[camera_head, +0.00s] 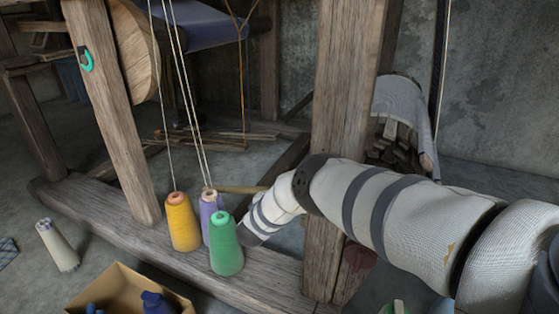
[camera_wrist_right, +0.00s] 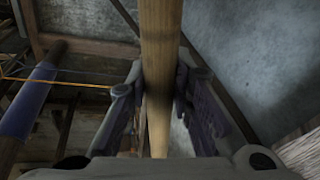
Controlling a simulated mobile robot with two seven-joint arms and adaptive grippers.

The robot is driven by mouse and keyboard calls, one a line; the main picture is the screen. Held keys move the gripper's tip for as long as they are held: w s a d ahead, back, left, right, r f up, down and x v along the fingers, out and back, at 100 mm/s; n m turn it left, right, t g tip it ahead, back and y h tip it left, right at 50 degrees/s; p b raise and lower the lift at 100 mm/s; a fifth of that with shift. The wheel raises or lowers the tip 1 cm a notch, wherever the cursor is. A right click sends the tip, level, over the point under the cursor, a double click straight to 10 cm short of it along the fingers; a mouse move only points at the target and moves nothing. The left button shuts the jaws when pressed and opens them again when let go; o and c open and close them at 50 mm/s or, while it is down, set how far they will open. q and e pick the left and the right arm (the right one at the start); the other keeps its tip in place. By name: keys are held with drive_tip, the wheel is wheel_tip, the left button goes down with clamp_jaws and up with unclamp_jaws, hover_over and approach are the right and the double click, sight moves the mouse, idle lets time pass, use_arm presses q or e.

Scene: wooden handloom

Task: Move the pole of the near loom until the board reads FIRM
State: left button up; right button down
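The light wooden pole (camera_wrist_right: 160,35) runs upright through the middle of the right wrist view. My right gripper (camera_wrist_right: 160,82) has its two dark fingers drawn in against both sides of the pole, and looks shut on it. In the head view my right arm reaches in from the right, across the loom's thick post (camera_head: 340,95). Its hand end is low, behind the green yarn cone (camera_head: 226,246), so its fingers are hidden there. A short light wooden rod (camera_head: 242,189) shows near that hand; I cannot tell if it is the same pole. No board with a reading is in view. My left gripper is not in view.
A yellow cone (camera_head: 182,224) and a purple cone (camera_head: 208,204) stand beside the green one on the loom's low beam (camera_head: 110,222). Strings rise from the cones.

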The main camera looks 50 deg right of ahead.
drive_tip(key=shift+m+t, duration=0.3)
drive_tip(key=shift+m, duration=0.4)
drive_tip(key=r+p, duration=0.1)
drive_tip(key=r, duration=0.1)
drive_tip(key=w+r+p, duration=0.1)
drive_tip(key=r, duration=0.1)
drive_tip(key=shift+a+r, duration=0.1)
drive_tip(key=shift+r, duration=0.35)
drive_tip(key=shift+f, duration=0.15)
drive_tip(key=c, duration=1.4)
unclamp_jaws()
drive_tip(key=shift+f, duration=0.1)
